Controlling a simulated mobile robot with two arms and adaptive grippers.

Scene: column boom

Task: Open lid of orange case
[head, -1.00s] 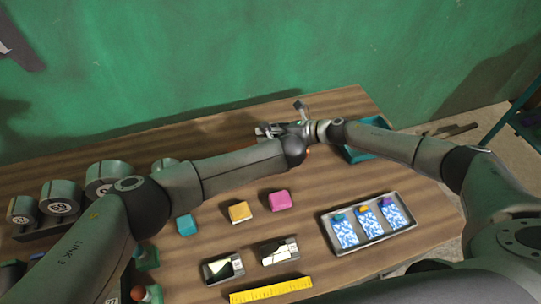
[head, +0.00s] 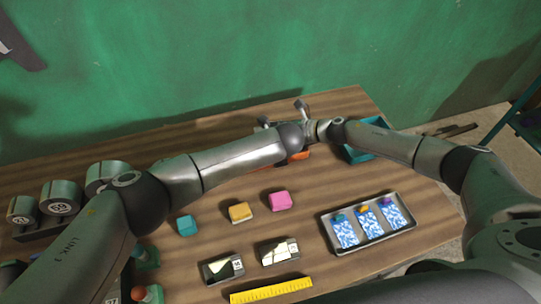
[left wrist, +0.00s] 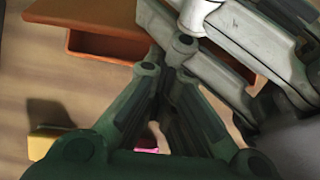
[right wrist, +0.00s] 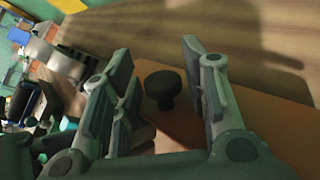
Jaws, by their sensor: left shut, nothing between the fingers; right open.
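The orange case (head: 298,156) shows in the head view as a small strip behind my left forearm, near the table's back. In the left wrist view its flat lid (left wrist: 95,14) overhangs the body, with a dark band beneath. In the right wrist view a dark round knob (right wrist: 163,90) stands on the orange surface. My right gripper (right wrist: 156,65) is open, with one finger on each side of the knob; I cannot tell whether they touch it. My left gripper (left wrist: 167,70) is shut and empty beside the case, close to my right gripper. My left forearm hides it in the head view.
A teal tray (head: 352,155) stands right of the case. Teal, yellow (head: 240,212) and pink (head: 280,201) blocks lie in front. A grey tray (head: 325,222) with patterned cards is front right, and a yellow ruler (head: 270,290) lies at the front. Numbered weights (head: 60,196) stand left.

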